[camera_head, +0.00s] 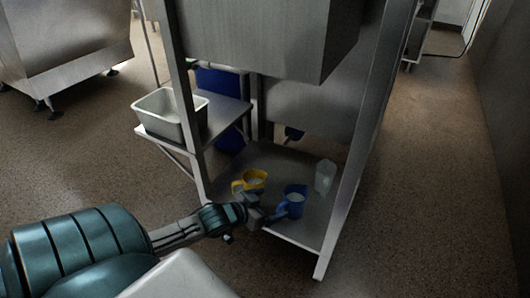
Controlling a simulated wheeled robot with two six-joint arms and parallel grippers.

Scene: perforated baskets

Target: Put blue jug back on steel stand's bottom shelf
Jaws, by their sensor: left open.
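The blue jug (295,203) stands upright on the bottom shelf (290,160) of the steel stand (352,160), near the shelf's front edge. Its handle side faces left, toward my left gripper (262,212). The left gripper is open and close beside the jug's handle; I cannot tell whether the fingers touch it. My left arm reaches in from the lower left. My right gripper is not in view.
A yellow jug (254,179) stands just behind my left gripper, and a clear jug (325,176) stands to the blue jug's right on the same shelf. A steel pan (170,115) sits on a side shelf at left. The stand's front leg and upper steel box bound the space.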

